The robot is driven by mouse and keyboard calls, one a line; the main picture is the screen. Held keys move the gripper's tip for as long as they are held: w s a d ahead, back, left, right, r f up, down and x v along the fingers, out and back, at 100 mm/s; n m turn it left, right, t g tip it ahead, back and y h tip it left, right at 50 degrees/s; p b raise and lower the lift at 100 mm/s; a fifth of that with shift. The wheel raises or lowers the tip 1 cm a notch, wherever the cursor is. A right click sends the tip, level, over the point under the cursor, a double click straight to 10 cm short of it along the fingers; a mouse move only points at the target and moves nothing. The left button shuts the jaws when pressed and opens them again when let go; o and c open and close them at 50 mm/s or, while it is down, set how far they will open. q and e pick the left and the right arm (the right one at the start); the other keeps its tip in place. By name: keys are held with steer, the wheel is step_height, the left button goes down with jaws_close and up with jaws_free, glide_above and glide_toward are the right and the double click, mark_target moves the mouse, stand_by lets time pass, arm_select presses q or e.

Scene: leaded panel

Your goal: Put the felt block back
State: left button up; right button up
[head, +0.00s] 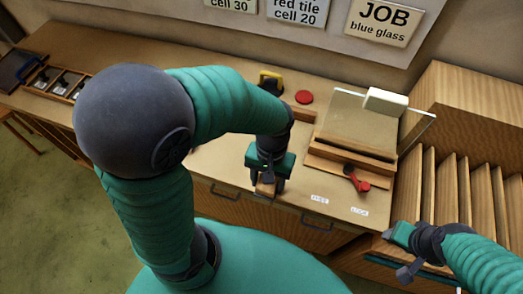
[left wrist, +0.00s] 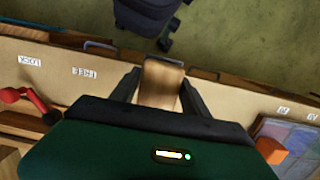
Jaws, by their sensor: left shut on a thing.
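My left gripper (head: 267,190) is shut on a tan block with a wood-like face (head: 265,188), which I take to be the felt block. It is over the front part of the bench, left of the FREE label. In the left wrist view the block (left wrist: 160,84) sits between the two dark fingers of the left gripper (left wrist: 160,95). Whether the block touches the bench is unclear. My right gripper (head: 406,252) is at the lower right, in front of the slotted rack, apart from the block; its jaw opening is not clear.
A clear glass pane (head: 352,112) with a white block (head: 385,101) stands at the wooden fixture. A red lever (head: 356,178) is in front. A red disc (head: 304,97) and a yellow-and-black item (head: 271,80) lie behind. A slotted rack (head: 463,190) stands right. An orange block (left wrist: 271,150) shows in the wrist view.

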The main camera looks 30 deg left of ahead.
arm_select(q)
steer(key=w+a, duration=0.2)
steer(key=w+a+f, duration=0.1)
steer(key=w+a, duration=0.5)
steer(key=shift+f, duration=0.25)
steer(key=shift+s+a+f, duration=0.1)
steer(key=shift+s+f, duration=0.05)
steer(key=shift+f, duration=0.45)
steer(key=shift+s+f, duration=0.15)
steer(key=shift+f, duration=0.8)
steer(key=shift+w+f, duration=0.15)
steer(key=o, duration=1.2)
arm_select(e)
steer(key=shift+w+a+r, duration=0.1)
steer(key=shift+w+a, duration=0.1)
